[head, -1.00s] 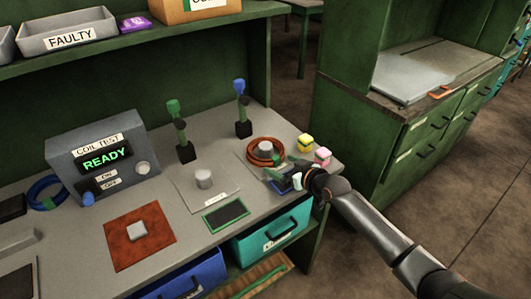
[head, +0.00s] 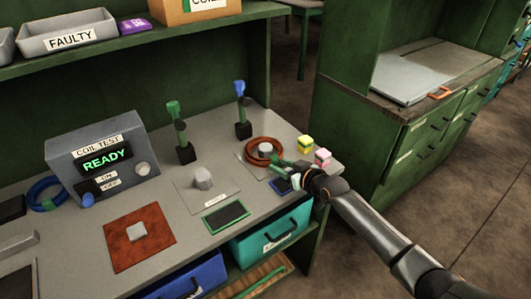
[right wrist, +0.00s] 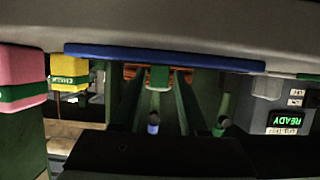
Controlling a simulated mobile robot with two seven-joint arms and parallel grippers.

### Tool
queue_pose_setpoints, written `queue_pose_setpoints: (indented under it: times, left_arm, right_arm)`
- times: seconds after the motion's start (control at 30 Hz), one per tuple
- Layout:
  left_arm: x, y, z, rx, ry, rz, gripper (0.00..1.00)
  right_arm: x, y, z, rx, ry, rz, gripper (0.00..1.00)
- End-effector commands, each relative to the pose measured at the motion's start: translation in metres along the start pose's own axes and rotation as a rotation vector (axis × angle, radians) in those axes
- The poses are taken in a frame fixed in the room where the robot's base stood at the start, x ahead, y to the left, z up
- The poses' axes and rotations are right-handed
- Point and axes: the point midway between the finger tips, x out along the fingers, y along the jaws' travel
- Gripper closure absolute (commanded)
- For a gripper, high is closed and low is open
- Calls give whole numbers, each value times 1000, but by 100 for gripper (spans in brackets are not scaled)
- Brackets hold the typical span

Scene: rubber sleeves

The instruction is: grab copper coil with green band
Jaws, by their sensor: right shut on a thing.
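The copper coil (head: 250,152) lies flat around a pale peg (head: 265,148) at the right of the workbench. My right gripper (head: 275,161) reaches in from the right and is shut on the coil's near side at its green band. In the right wrist view the green band (right wrist: 159,78) sits between the fingers, with copper (right wrist: 131,73) showing on both sides. The coil appears to be at bench level; a lift cannot be made out. My left gripper is not in view.
Yellow (head: 306,142) and pink (head: 322,157) banded blocks stand just right of the coil. A post with a blue top (head: 240,90) and one with a green top (head: 173,108) stand behind. A blue-edged pad (head: 282,185) lies near the gripper. A coil tester (head: 102,155) stands left.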

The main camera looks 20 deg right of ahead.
Motion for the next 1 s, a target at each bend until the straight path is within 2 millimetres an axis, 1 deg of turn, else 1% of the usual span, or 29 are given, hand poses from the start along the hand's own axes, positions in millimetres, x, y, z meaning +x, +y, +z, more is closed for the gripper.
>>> queue_pose_setpoints:
  times: [0.03,0.2,0.23,0.9,0.93,1.0]
  left_arm:
    - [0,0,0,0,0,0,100]
    - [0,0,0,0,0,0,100]
    - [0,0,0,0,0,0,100]
    - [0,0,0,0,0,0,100]
    - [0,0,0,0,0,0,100]
    - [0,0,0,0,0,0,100]
  right_arm:
    - [0,0,0,0,1,-1,80]
    - [0,0,0,0,0,-1,99]
    - [0,0,0,0,0,-1,100]
    - [0,-1,0,0,0,-1,100]
    - [0,0,-6,0,12,0,100]
    - [0,0,-6,0,12,0,100]
